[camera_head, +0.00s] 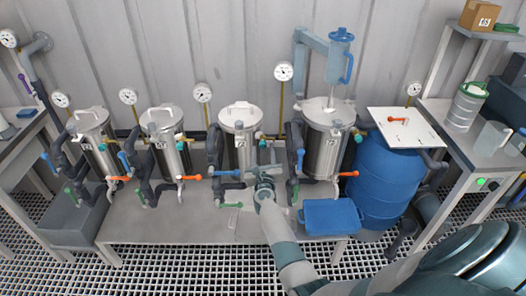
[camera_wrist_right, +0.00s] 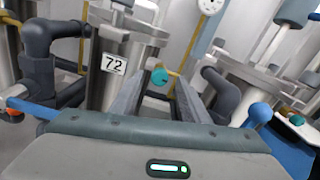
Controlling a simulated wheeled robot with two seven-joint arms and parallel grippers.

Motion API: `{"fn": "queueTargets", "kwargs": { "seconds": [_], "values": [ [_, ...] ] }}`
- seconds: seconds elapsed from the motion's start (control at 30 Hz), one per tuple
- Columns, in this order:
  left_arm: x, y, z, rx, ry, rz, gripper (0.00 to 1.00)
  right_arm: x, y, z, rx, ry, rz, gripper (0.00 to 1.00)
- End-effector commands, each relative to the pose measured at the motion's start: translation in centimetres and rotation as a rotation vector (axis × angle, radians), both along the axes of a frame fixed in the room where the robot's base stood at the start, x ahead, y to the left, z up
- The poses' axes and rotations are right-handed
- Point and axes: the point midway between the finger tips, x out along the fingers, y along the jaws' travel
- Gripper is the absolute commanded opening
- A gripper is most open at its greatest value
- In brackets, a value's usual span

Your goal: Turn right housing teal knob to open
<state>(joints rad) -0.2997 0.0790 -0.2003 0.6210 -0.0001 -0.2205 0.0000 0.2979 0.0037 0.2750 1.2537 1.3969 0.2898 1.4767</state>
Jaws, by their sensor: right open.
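The steel housing labelled 72 (camera_head: 240,150) stands on the bench; it also shows in the right wrist view (camera_wrist_right: 113,82). A round teal knob (camera_wrist_right: 160,76) sits on its right side, and in the head view it is a small teal spot (camera_head: 260,144). My right gripper (camera_head: 264,160) is in front of this housing's lower right side. In the right wrist view its open fingers (camera_wrist_right: 164,86) point at the knob, which appears between them. Contact with the knob cannot be told. My left gripper is not in view.
A larger vessel (camera_head: 323,150) with a blue-handled post stands right of the gripper. Dark pipes, blue and orange valve handles crowd both sides. A blue tray (camera_head: 332,218) and a blue barrel (camera_head: 384,185) are at the right. Two more steel housings (camera_head: 165,150) stand to the left.

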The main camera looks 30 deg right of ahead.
Motion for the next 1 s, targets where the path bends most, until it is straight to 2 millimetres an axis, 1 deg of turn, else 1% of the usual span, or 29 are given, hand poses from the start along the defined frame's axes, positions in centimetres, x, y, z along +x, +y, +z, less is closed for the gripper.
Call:
{"fn": "queueTargets", "kwargs": {
  "seconds": [0.03, 0.1, 0.2, 0.57, 0.67, 0.7, 0.73, 0.77, 1.0],
  "values": [
    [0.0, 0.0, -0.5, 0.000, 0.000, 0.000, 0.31, 0.6, -0.3, -0.2, -0.001, -0.001, 0.000, 0.42],
    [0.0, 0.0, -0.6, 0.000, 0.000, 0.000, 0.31, 1.1, -0.6, -0.2, 0.000, 0.000, 0.001, 0.42],
    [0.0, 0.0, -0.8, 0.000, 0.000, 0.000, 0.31, 1.6, -0.9, -0.1, 0.000, 0.000, 0.001, 0.42],
    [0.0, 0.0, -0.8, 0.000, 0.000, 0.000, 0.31, 1.8, -1.1, 0.0, 0.000, 0.000, 0.001, 0.42],
    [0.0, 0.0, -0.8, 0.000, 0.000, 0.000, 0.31, 1.8, -1.1, 0.0, 0.000, 0.000, 0.001, 0.20],
    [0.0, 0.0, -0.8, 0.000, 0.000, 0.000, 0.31, 1.8, -1.1, 0.0, 0.000, 0.000, 0.001, 0.11],
    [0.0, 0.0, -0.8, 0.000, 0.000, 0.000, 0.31, 1.8, -1.1, 0.0, 0.000, 0.000, 0.001, 0.03],
    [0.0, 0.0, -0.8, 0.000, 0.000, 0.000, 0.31, 1.8, -1.1, 0.0, 0.000, 0.000, 0.001, 0.00],
    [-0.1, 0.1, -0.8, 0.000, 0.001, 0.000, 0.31, 1.8, -1.0, 0.0, -0.008, 0.005, 0.001, 0.01]
  ]
}}
